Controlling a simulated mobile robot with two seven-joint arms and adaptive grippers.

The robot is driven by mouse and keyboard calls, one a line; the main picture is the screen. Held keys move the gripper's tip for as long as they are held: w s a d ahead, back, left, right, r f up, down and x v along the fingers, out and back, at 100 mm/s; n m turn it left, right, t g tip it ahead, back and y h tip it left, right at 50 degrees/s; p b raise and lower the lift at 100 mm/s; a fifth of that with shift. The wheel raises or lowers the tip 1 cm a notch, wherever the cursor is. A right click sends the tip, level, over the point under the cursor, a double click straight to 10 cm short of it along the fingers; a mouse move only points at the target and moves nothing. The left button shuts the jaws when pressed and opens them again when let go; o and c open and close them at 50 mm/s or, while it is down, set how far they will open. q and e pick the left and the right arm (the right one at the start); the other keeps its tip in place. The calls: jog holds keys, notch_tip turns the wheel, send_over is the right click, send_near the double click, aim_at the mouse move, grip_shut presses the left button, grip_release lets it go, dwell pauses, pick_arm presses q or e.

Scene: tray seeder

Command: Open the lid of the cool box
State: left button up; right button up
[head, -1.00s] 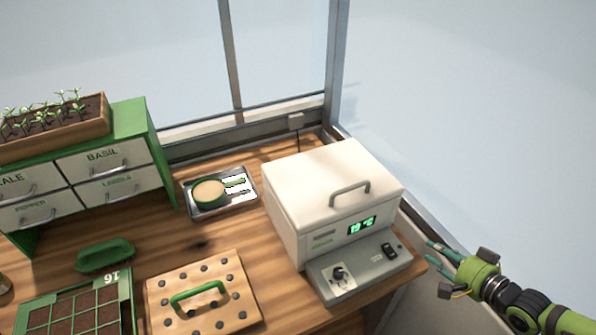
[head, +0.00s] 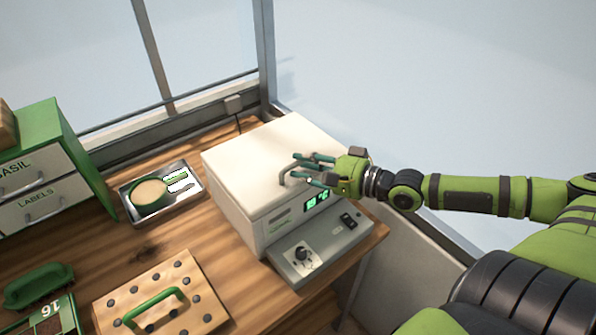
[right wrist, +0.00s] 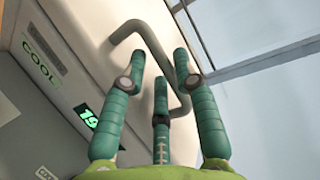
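The white cool box (head: 235,206) stands on the wooden bench with its lid (head: 270,150) shut. A grey bar handle (head: 284,177) sits on the lid near its front edge; it also shows in the right wrist view (right wrist: 143,30). My right gripper (head: 305,168) is at the handle with its green fingers spread. In the right wrist view my right gripper (right wrist: 160,70) has its fingers apart, with the handle's bar running between and behind them. I cannot tell whether any finger touches it. My left gripper is not in view.
The control panel (head: 318,250) with knob and switch juts from the box's front. A peg board (head: 185,299) with green handle is at front left. The window frame (head: 266,60) rises behind.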

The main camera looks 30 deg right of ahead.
jog(key=shift+b+x, duration=0.4)
jog(key=shift+x, duration=0.5)
jog(key=shift+r, duration=0.1)
grip_shut()
